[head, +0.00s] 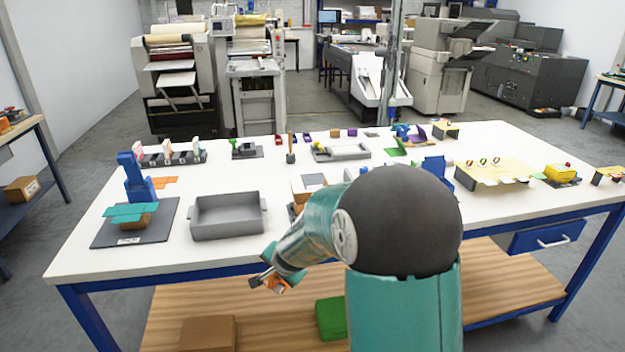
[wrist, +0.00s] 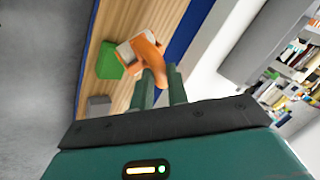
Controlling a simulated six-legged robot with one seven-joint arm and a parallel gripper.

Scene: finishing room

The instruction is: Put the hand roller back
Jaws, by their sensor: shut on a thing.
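My gripper (head: 266,277) is low in front of the table's front edge, left of my arm's large dark joint. It is shut on an orange thing with a whitish part, which I take to be the hand roller (head: 278,287). In the wrist view the hand roller (wrist: 150,55) sits at the tips of my two green fingers (wrist: 160,80), clear of the table. Its curved orange body shows there; its exact shape is hard to tell. A small tool with a wooden handle (head: 291,145) stands upright on the table.
The white table (head: 165,228) carries a grey bin (head: 228,232), a dark mat with a blue stand (head: 135,178), a shallow grey tray (head: 341,153) and a yellow board (head: 495,175). A green box (head: 331,318) and a brown box (head: 208,333) sit on the lower shelf.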

